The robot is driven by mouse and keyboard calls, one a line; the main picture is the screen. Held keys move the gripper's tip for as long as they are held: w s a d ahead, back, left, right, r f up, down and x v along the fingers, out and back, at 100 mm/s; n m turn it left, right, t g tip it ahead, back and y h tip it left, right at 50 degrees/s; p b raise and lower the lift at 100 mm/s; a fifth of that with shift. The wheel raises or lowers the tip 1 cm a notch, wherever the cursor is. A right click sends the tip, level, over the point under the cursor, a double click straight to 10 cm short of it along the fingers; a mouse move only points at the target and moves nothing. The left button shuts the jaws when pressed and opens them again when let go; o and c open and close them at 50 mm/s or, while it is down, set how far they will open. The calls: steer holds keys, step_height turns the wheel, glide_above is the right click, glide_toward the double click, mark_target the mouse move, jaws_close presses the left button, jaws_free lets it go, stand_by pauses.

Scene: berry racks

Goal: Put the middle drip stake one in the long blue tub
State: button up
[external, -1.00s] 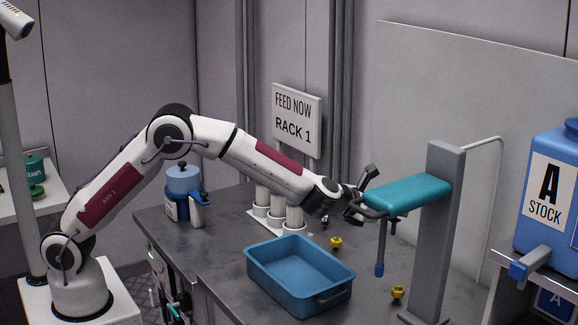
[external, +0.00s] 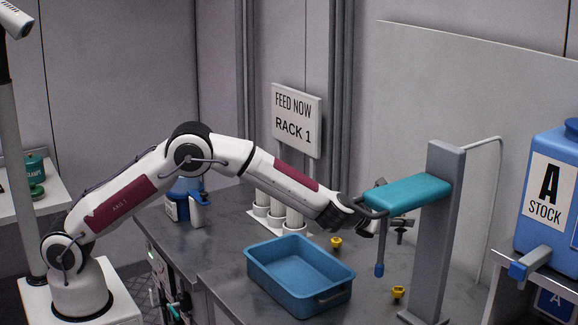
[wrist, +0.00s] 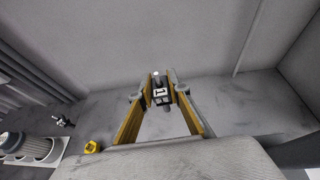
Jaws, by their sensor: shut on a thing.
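The long blue tub (external: 256,272) stands empty on the grey bench, left of the grey post. In the external view my gripper (external: 398,228) reaches under and behind the teal padded arm of the post, which hides part of it. In the wrist view its yellow-lined fingers (wrist: 161,90) are closed on a small dark piece with a white number label (wrist: 159,92), apparently the drip stake. The wrist view shows the label poorly, and whether the piece is free of the bench is unclear.
The teal padded arm (external: 408,194) juts from the grey post (external: 436,240) close to my gripper, with a blue-tipped rod (external: 379,268) hanging from it. Yellow pieces (external: 336,243) (external: 398,292) lie on the bench. White cylinders (external: 294,218) stand behind the tub.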

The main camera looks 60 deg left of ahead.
mark_target(399, 236)
steer(key=shift+f, duration=2.3)
steer(key=shift+f, duration=0.1)
steer(key=shift+f, duration=2.2)
steer(key=shift+f, duration=0.2)
steer(key=o, duration=0.9)
steer(key=shift+c, duration=0.2)
steer(key=v, duration=0.7)
steer(key=shift+s, duration=0.4)
steer(key=shift+d+r, duration=0.1)
steer(key=shift+r, duration=0.05)
